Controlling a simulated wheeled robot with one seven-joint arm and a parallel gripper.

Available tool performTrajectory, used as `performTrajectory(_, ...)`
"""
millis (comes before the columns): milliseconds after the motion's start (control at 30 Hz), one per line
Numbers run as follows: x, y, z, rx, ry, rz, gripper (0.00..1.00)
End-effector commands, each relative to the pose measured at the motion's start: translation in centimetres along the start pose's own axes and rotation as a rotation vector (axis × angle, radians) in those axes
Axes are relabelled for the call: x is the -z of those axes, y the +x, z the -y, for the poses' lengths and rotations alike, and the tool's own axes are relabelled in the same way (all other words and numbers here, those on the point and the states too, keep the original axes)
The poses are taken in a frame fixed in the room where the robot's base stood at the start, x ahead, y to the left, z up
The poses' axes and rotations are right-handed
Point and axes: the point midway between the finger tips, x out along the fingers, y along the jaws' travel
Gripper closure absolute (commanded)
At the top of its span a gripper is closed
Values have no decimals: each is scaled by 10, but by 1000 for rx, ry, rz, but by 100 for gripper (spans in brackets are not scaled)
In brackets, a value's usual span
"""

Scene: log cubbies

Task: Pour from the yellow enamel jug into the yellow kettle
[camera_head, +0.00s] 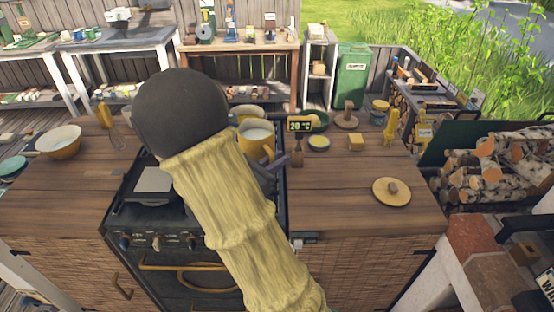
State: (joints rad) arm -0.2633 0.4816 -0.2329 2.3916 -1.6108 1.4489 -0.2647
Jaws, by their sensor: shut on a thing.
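The yellow enamel jug (255,147) shows beside my arm above the right part of the dark stove, with a pale surface inside its open top. It looks upright or nearly so. My gripper (277,161) is at the jug's handle side, mostly hidden behind my arm, and is shut on the jug. Another yellow vessel (246,112) shows just behind the jug. It may be the yellow kettle, but the jug and my arm cover much of it, so I cannot tell its opening or spout.
A small display reading 20 °C (300,126) stands right of the jug. A yellow bowl (58,142) sits on the left counter. The right counter's front is clear.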

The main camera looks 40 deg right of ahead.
Motion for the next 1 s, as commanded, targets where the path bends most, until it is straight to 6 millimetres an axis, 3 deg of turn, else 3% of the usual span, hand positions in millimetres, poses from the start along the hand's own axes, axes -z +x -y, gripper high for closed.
performTrajectory(200,15,1,0,1,3,3,100)
performTrajectory(267,4,1,-2,2,-16,-1,100)
performTrajectory(1000,-23,5,-18,4,-257,-50,100)
